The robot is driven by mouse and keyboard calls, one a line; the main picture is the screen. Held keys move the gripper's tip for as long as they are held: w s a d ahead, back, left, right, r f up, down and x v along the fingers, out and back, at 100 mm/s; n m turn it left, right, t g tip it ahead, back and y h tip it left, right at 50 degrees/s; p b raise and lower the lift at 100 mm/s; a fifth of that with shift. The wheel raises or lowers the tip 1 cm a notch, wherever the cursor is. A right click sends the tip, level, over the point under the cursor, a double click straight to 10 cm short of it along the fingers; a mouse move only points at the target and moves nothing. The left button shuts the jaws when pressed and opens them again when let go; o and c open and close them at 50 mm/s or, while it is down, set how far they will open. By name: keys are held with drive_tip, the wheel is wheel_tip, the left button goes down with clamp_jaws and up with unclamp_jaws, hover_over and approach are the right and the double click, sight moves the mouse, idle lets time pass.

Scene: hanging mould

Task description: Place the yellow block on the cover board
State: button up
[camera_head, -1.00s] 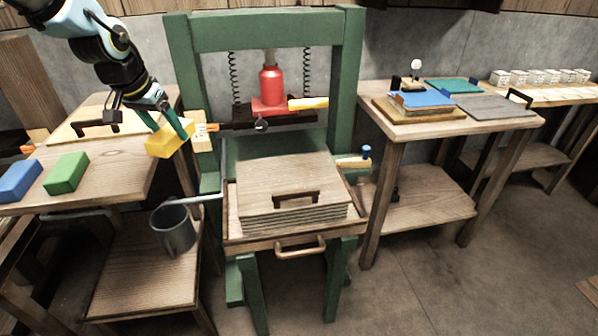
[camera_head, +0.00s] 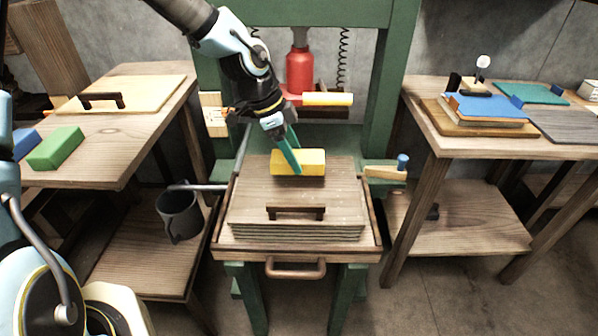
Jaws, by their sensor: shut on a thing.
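The yellow block (camera_head: 309,161) is between the teal fingers of my gripper (camera_head: 293,160), which is shut on it. The block is over the back middle of the wooden cover board (camera_head: 253,197), behind its dark handle (camera_head: 296,212). I cannot tell whether the block touches the board or hangs slightly above it. The cover board lies on top of a layered stack in a wooden tray (camera_head: 226,240) in the green press.
The red jack (camera_head: 299,70) and green press frame (camera_head: 395,70) stand behind my gripper. A green block (camera_head: 57,149) and a blue block (camera_head: 25,144) lie on the left table. A grey mug (camera_head: 180,217) stands on a lower shelf. The board's front half is clear except for its handle.

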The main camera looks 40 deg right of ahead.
drive_tip(key=shift+f, duration=2.65)
drive_tip(key=shift+f, duration=0.15)
drive_tip(key=o, duration=1.5)
drive_tip(key=shift+c, duration=0.2)
drive_tip(key=v, duration=1.2)
drive_tip(key=shift+r+b, duration=0.2)
drive_tip(key=shift+b, duration=0.1)
